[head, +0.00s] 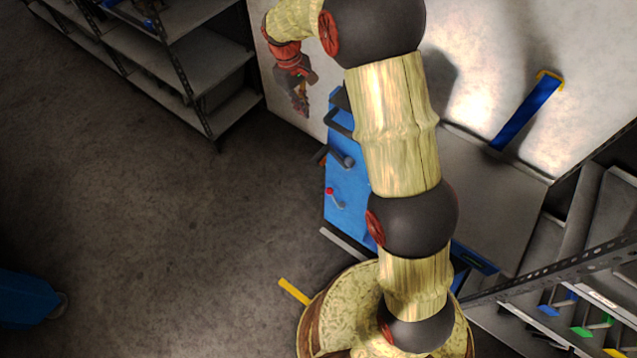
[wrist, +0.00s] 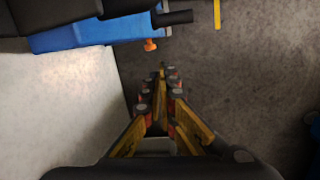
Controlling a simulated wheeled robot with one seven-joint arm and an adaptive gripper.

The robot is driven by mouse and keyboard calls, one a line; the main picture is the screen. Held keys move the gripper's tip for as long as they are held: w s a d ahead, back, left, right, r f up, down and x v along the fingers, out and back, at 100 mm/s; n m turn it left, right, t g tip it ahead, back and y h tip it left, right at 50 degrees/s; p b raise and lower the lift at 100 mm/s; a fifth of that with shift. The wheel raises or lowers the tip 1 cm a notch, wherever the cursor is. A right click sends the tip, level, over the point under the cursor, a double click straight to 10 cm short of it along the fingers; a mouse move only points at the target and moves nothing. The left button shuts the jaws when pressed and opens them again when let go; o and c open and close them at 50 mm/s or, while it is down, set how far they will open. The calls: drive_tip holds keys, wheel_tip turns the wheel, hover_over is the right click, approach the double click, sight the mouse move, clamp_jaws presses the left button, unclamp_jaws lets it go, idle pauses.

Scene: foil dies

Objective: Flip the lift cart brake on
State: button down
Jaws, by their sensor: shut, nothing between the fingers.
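The blue lift cart (head: 349,205) stands behind my arm, which hides much of it. On its left face is a small lever with a red knob (head: 330,191); a dark grey handle (head: 342,158) sits above it. I cannot tell for sure which part is the brake. My gripper (head: 302,112) hangs down before the white wall, beyond and left of the cart, apart from it. In the wrist view its fingers (wrist: 163,72) are shut and empty. The cart's blue side (wrist: 90,36) and an orange knob (wrist: 151,44) show beyond the fingertips.
A grey metal shelf rack (head: 185,70) stands at the upper left. The white wall (head: 490,75) is behind the cart. Another rack with coloured tags (head: 580,331) is at the lower right. A yellow floor strip (head: 294,291) lies near my base. The left floor is mostly clear.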

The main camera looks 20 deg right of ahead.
wheel_tip(320, 180, down, 34)
drive_tip(key=w+a+n+g+h, duration=0.1)
drive_tip(key=w+a+n+g, duration=0.1)
drive_tip(key=n+g, duration=0.1)
drive_tip(key=shift+w+r+n+h, duration=0.15)
drive_tip(key=shift+n+h, duration=0.15)
drive_tip(key=s+d+f+b, duration=0.1)
drive_tip(key=s+d+f, duration=0.4)
drive_tip(key=f, duration=0.3)
drive_tip(key=shift+s+d+b, duration=0.3)
drive_tip(key=shift+s+b, duration=0.05)
drive_tip(key=shift+s, duration=0.05)
drive_tip(key=shift+f, duration=0.1)
